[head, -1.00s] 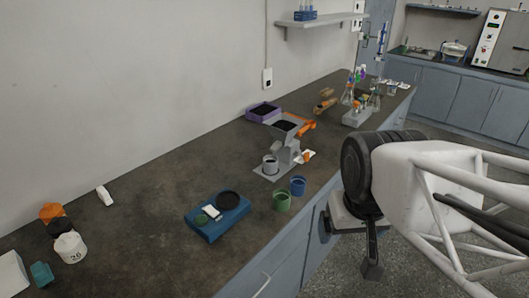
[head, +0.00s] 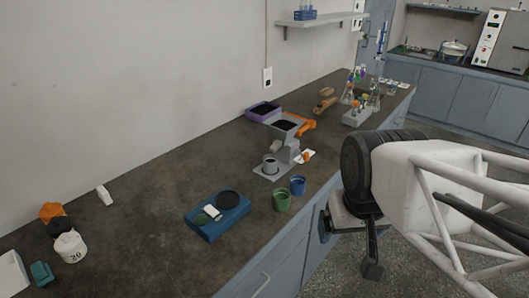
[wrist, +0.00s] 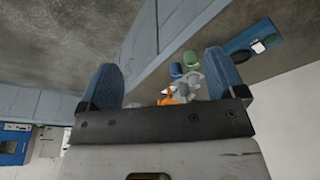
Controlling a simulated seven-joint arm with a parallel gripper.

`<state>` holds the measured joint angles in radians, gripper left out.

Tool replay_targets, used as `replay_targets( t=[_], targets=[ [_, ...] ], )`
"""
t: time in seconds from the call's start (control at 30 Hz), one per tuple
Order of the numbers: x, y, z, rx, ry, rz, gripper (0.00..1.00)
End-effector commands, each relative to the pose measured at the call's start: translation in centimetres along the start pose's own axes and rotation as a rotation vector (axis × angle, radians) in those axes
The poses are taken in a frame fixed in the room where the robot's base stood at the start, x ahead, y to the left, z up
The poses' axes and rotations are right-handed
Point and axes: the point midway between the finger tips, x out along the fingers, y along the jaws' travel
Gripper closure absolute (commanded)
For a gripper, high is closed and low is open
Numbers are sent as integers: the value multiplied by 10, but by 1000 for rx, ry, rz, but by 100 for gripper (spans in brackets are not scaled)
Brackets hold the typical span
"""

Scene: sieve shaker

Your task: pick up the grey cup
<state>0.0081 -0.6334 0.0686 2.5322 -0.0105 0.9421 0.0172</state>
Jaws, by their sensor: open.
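The grey cup (head: 270,164) stands upright on the grey base plate of the sieve shaker (head: 288,140), below its hopper, with something dark inside. My gripper (head: 349,246) hangs in the air off the counter's front edge, to the right of and apart from the cup. In the wrist view my gripper (wrist: 161,62) has its two blue fingers wide apart with nothing held between them.
A green cup (head: 282,201) and a blue cup (head: 298,186) stand near the counter edge, close to the grey cup. A blue scale (head: 210,228) lies to their left. A purple tray (head: 262,112) and a flask rack (head: 357,118) stand farther back. The counter's middle left is clear.

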Motion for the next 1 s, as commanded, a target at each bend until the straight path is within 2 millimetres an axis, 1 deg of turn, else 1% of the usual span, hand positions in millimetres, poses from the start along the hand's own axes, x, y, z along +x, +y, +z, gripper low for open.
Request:
replay_targets(
  t=[0.37, 0.47, 0.57, 0.67, 0.77, 1.0],
  targets=[
    [0, 0, -1, 3, 1, 0, 12],
    [1, -1, -4, 22, 7, -3, 12],
    [4, -3, -12, 66, 21, -9, 12],
    [8, -6, -25, 143, 45, -21, 12],
    [14, -10, -44, 252, 77, -41, 12],
    [34, -24, -100, 594, 168, -120, 12]
  ],
)
